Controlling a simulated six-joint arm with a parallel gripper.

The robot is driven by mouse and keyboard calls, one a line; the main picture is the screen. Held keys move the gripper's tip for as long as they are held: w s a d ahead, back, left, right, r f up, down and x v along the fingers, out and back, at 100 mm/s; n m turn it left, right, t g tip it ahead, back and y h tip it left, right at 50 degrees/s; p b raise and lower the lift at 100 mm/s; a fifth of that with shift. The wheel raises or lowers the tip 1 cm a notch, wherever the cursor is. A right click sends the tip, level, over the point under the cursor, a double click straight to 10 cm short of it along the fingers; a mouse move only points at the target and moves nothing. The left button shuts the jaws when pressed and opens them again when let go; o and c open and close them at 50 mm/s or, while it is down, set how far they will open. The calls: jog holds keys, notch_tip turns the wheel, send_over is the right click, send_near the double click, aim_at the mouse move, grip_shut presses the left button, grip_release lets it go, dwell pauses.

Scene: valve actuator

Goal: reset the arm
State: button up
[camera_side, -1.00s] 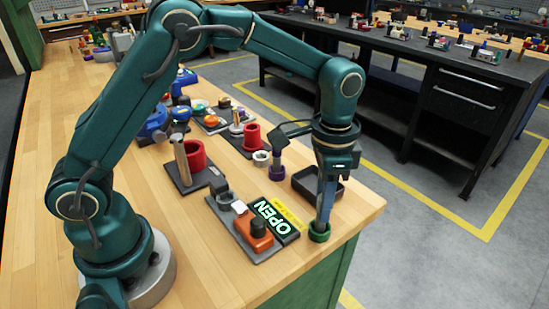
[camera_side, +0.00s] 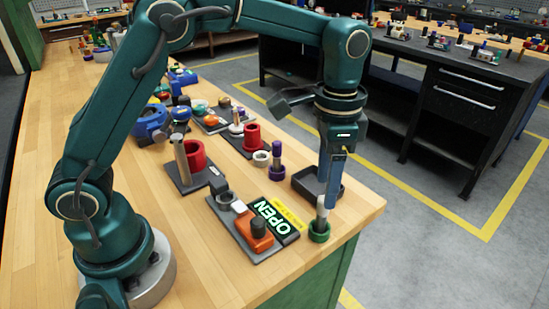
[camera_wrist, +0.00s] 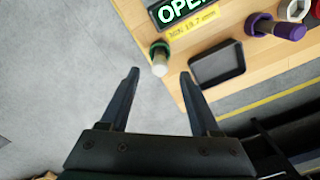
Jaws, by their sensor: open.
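My gripper (camera_side: 328,182) is above the front right corner of the wooden bench, pointing down. In the wrist view its two fingers (camera_wrist: 158,84) are spread apart with nothing between them. Below the gripper in the side view stands a green ring (camera_side: 319,232) with a pale upright peg (camera_side: 321,209) in it. The peg also shows in the wrist view (camera_wrist: 159,69), just beyond the fingertips. An orange valve actuator (camera_side: 255,232) sits on a grey plate beside a lit OPEN sign (camera_side: 273,219).
A black tray (camera_side: 305,183) lies close behind the gripper.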

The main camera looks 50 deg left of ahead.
jog(key=shift+a+r, duration=0.1)
jog(key=shift+r, duration=0.05)
jog(key=s+a+r+n+t, duration=0.2)
jog(key=s+a+r+t, duration=0.3)
jog(key=r, duration=0.5)
jog(key=s+a+f+n, duration=0.2)
jog(key=s+f+n, duration=0.2)
jog(key=s, duration=0.7)
jog(key=shift+a+f+n+t, duration=0.3)
jog(key=shift+a+f, duration=0.1)
jog(key=shift+f, duration=0.35)
